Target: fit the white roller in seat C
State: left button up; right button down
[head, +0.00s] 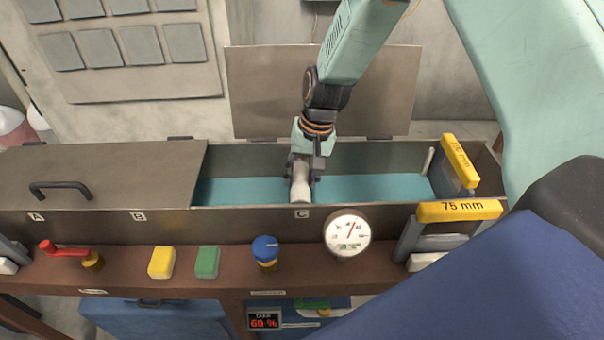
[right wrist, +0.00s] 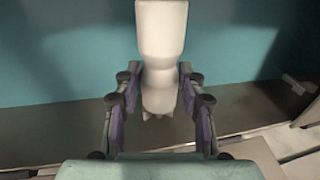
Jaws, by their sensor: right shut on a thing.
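The jaws are shut on the roller's sides. In the right wrist view the roller (right wrist: 162,35) stands out between the two fingers (right wrist: 160,100), with the teal trough floor (right wrist: 60,55) behind it. The seat itself is hidden behind the front wall and the roller, so I cannot tell whether the roller touches it. My left gripper is not in view.
A closed lid with a black handle (head: 60,188) covers the trough's left part at A and B. A raised lid (head: 250,95) stands behind.

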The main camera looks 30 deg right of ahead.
jog(key=shift+w+d+f, duration=0.1)
jog(key=shift+w+f, duration=0.15)
jog(key=shift+w, duration=0.05)
jog(key=shift+s, duration=0.1)
jog(key=shift+s, duration=0.2)
jog(key=shift+w, duration=0.1)
jog(key=c, duration=1.1)
grip_release()
jog(key=shift+w+f, duration=0.15)
jog(key=o, duration=0.3)
jog(key=shift+o, duration=0.5)
jog(key=shift+s, duration=0.25)
jog(key=shift+w, duration=0.1)
